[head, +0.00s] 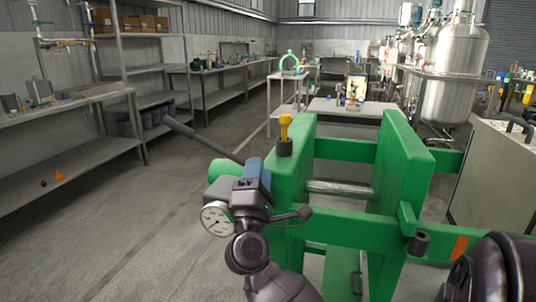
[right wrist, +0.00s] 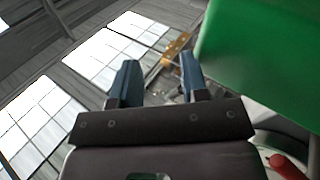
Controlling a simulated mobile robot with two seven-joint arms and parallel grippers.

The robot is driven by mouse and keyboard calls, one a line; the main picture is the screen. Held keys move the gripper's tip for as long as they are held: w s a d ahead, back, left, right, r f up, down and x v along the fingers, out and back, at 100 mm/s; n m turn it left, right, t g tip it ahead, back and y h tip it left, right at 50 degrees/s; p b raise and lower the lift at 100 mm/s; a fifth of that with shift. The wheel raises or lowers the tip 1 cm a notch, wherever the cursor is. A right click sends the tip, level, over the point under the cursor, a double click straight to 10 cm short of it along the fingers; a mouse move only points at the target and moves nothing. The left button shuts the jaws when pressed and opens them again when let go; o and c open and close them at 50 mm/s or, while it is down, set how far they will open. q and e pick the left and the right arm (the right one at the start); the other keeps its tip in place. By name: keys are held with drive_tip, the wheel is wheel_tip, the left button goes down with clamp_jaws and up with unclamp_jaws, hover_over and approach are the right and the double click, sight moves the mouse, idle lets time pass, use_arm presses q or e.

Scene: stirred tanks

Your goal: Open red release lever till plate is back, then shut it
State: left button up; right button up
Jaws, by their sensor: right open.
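The green press frame (head: 402,165) stands in front of me in the head view. A round white gauge (head: 216,220) and a long dark pump handle (head: 203,138) are at its left side. My right gripper (head: 256,174), with blue fingers, is beside the left upright near the gauge. It is open and appears empty. In the right wrist view its two fingers (right wrist: 158,82) are apart, with a green panel to the right. A red lever-like part (right wrist: 286,166) shows at that view's lower right corner, outside the fingers. I cannot make out the red lever in the head view. My left gripper is not in view.
A yellow-topped fitting (head: 285,128) stands on the press's left upright. A silvery bar (head: 340,188) lies between the uprights. Shelving and benches (head: 60,150) line the left wall. A beige cabinet (head: 492,180) and steel tanks (head: 455,75) are at the right. Open floor lies left of the press.

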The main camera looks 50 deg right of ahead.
drive_tip(key=shift+r+p, duration=0.3)
drive_tip(key=shift+r, duration=0.55)
